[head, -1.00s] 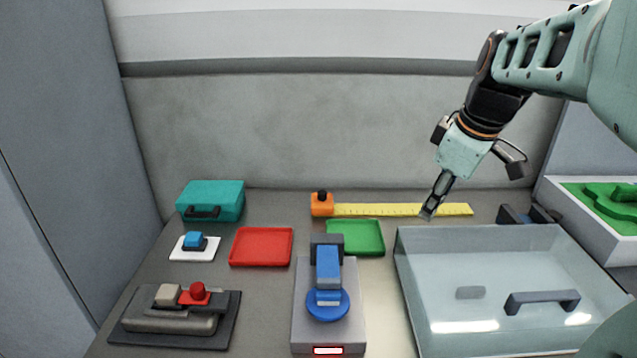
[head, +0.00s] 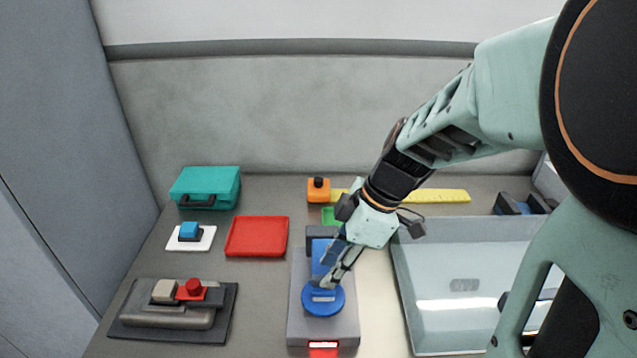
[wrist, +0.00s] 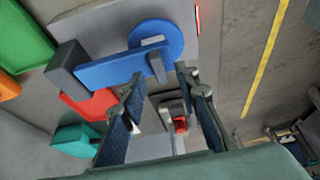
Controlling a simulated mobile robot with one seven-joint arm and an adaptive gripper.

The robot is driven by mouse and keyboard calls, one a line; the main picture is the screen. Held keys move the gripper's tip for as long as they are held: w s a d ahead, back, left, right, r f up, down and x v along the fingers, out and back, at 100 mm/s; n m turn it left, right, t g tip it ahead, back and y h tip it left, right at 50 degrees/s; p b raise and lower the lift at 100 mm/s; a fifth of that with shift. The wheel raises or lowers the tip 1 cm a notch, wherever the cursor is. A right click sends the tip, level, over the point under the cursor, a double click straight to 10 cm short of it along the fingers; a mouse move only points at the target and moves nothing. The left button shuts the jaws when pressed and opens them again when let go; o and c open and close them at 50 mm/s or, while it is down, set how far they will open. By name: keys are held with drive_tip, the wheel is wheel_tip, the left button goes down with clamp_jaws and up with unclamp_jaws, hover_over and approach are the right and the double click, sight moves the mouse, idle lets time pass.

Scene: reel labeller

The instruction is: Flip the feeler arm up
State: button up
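The blue feeler arm (head: 320,252) lies flat along the grey labeller body (head: 342,325), from a dark block at the back to over the round blue reel (head: 323,302). In the wrist view the arm (wrist: 110,68) runs from the dark block (wrist: 68,66) to the blue disc (wrist: 165,36), with a short grey bar (wrist: 156,66) across it near the disc. My gripper (head: 334,280) is over the reel end of the arm and hides part of it. In the wrist view my gripper (wrist: 162,82) is open, fingers apart, with the bar just beyond and between the tips. Contact cannot be told.
A clear-lidded bin (head: 440,265) stands close on the right. A red tray (head: 257,237) and a grey device with a red knob (head: 194,288) are on the left. A yellow ruler (head: 440,196) and teal case (head: 206,187) lie at the back.

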drive_tip(key=shift+x, duration=1.3)
drive_tip(key=shift+w, duration=0.1)
clamp_jaws()
